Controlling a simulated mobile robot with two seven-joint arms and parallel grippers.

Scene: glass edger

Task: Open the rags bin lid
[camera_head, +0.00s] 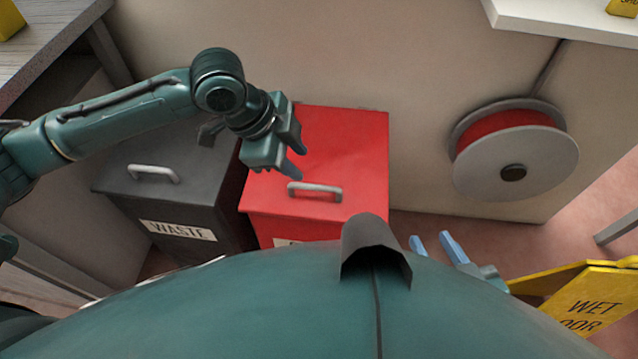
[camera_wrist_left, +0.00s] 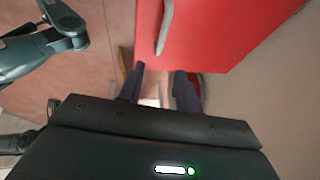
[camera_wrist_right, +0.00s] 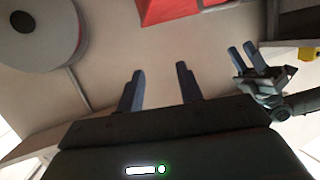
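The red bin (camera_head: 340,140) has a flat closed lid with a silver handle (camera_head: 315,190) near its front edge. Its front label is mostly hidden by my body, so I cannot read it. My left gripper (camera_head: 297,155) is open and empty above the lid, just behind and left of the handle. In the left wrist view the handle (camera_wrist_left: 165,25) lies beyond the two spread fingers (camera_wrist_left: 158,85), apart from them. My right gripper (camera_head: 432,244) is open and empty, low and right of the red bin. The bin's red corner (camera_wrist_right: 180,8) shows in the right wrist view.
A dark grey bin (camera_head: 175,175) labelled WASTE, lid shut, stands close on the left, under my left arm. A red hose reel (camera_head: 515,150) hangs on the wall at right. A yellow wet-floor sign (camera_head: 590,300) stands at lower right. A grey table (camera_head: 45,40) is at upper left.

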